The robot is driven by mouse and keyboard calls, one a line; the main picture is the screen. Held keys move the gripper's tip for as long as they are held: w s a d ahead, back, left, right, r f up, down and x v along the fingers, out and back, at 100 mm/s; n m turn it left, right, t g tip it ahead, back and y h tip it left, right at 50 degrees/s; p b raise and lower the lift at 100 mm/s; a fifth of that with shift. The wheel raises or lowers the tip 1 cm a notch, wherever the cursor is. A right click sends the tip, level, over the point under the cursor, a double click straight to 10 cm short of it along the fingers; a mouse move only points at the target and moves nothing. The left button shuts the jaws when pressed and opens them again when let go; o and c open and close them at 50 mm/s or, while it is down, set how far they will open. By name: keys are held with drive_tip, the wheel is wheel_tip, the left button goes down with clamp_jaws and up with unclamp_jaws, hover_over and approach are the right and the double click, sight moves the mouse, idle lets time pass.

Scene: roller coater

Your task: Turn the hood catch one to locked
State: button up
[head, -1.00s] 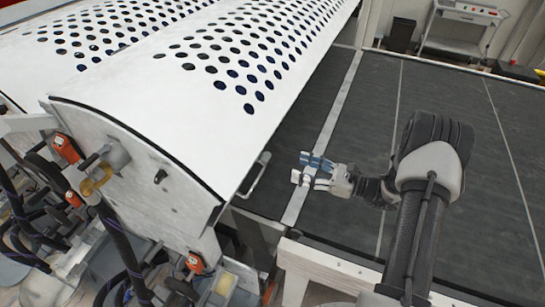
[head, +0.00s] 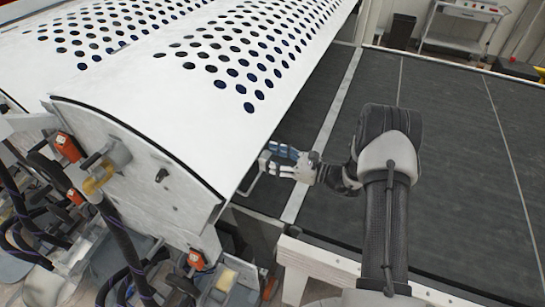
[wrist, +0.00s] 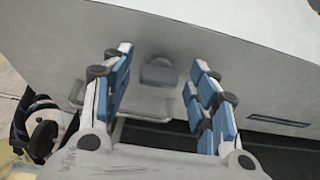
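My gripper (head: 268,159) is at the right lower edge of the white perforated hood (head: 215,105). In the wrist view my gripper (wrist: 159,62) is open, its blue-padded fingers wide apart. A small grey rounded tab (wrist: 158,73), which looks like the hood catch, sits on the hood's pale face (wrist: 240,70) between the fingers. No contact with the fingers shows. In the head view the tab is hidden by the hood edge and my gripper. I cannot tell how the catch is set.
A thin metal handle (wrist: 140,119) runs just below the tab; part of it shows in the head view (head: 247,188). A dark belt bed (head: 450,160) lies to the right. Hoses and orange fittings (head: 68,147) crowd the hood's left end. A cart (head: 462,25) stands far back.

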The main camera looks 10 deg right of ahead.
drive_tip(key=c, duration=0.9)
drive_tip(key=shift+c, duration=0.2)
drive_tip(key=shift+b, duration=0.3)
drive_tip(key=n+t+h+b, duration=0.1)
drive_tip(key=n+t+b, duration=0.2)
drive_tip(key=b, duration=0.7)
drive_tip(key=f+n+t+h+b, duration=0.1)
drive_tip(key=n+t+b, duration=0.2)
drive_tip(key=b, duration=0.6)
drive_tip(key=a+n+t+h+b, duration=0.1)
drive_tip(key=n+b, duration=0.4)
drive_tip(key=b, duration=0.5)
drive_tip(key=shift+s+f+t+h+b, duration=0.15)
drive_tip(key=shift+s+t+h+b, duration=0.25)
drive_tip(key=shift+t, duration=0.5)
